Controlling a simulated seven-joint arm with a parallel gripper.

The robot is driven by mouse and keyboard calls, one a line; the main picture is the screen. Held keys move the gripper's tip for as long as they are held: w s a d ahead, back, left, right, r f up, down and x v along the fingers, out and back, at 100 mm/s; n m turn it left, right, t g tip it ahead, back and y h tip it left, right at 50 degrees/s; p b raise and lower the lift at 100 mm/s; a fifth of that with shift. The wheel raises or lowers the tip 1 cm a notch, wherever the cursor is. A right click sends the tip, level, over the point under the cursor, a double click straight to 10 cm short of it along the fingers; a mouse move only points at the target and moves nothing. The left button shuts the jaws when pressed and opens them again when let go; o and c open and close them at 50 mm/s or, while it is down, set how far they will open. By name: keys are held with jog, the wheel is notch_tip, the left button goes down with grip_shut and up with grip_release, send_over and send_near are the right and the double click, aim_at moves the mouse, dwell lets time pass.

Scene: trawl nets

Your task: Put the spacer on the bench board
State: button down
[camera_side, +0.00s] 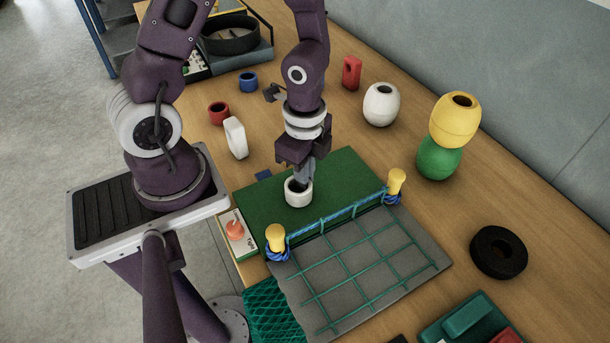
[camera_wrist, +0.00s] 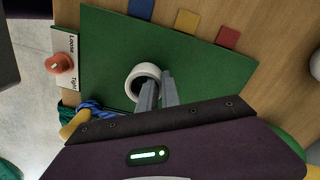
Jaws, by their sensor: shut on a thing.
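The spacer looks to be the white ring (camera_side: 296,200), which stands upright with its hole facing up. It also shows in the wrist view (camera_wrist: 130,86). My gripper (camera_side: 304,180) points down and is shut on the ring's wall, with its fingertips (camera_wrist: 158,90) hiding part of the rim. The green board (camera_side: 346,172), apparently the bench board, lies flat on the wooden bench and also fills much of the wrist view (camera_wrist: 200,62). The ring is over the green board, at or very close to its surface; I cannot tell whether it touches.
A grey sheet with a green net (camera_side: 380,262) adjoins the board, between two yellow-topped posts (camera_side: 275,238) (camera_side: 396,182). A red knob (camera_side: 235,230) is at the left.

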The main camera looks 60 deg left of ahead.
jog(key=shift+f, duration=0.2)
jog(key=c, duration=1.6)
grip_release()
jog(key=shift+o, duration=0.2)
jog(key=s+r+n+t, duration=0.2)
jog(key=s+r+n, duration=0.2)
jog(key=r, duration=0.8)
jog(key=s+r+n+t, duration=0.3)
jog(key=r+n, duration=0.5)
jog(key=r, duration=0.4)
jog(key=shift+s+r+t, duration=0.25)
jog(key=shift+s+t, duration=0.05)
jog(key=shift+s, duration=0.1)
jog(key=shift+o, duration=0.4)
jog(key=shift+a, duration=0.1)
